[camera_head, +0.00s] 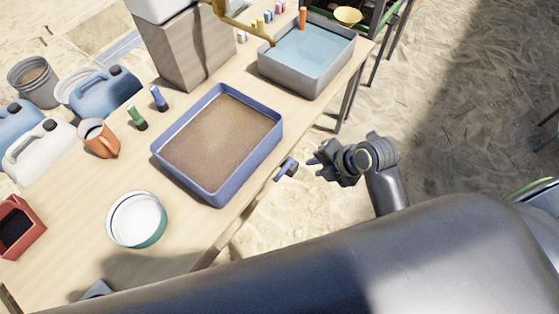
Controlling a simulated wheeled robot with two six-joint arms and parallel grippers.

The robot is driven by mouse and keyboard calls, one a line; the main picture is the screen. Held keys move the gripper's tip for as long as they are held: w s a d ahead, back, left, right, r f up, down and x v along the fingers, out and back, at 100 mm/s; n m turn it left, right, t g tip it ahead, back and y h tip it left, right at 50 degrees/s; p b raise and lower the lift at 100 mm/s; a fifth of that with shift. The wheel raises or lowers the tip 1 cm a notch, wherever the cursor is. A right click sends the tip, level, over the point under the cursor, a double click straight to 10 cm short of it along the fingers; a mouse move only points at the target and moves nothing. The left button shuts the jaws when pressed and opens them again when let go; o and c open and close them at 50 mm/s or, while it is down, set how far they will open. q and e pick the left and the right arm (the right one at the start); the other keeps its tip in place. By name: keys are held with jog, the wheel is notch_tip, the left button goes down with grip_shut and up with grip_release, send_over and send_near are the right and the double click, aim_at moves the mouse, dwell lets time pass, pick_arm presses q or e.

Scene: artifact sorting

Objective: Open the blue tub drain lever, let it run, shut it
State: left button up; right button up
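The blue tub (276,150) sits on the wooden table and holds brown, muddy-looking content. A small dark blue lever (287,168) sticks out at the table's front edge, beside the tub's right side. My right gripper (313,165) is just to the right of the lever, its fingers pointing at it. The fingers look spread with nothing between them, and a small gap shows between them and the lever.
A grey tub of water (340,68) with a brass spout (240,24) stands at the far end. A white-and-teal bowl (137,219), an orange jug (99,139), and green (137,118) and blue (159,99) small bottles stand around the blue tub. Sandy ground is open to the right.

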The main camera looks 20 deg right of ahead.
send_near(282, 173)
jog(key=x, duration=0.8)
jog(key=shift+f+b, duration=0.1)
jog(key=shift+b, duration=0.25)
grip_shut()
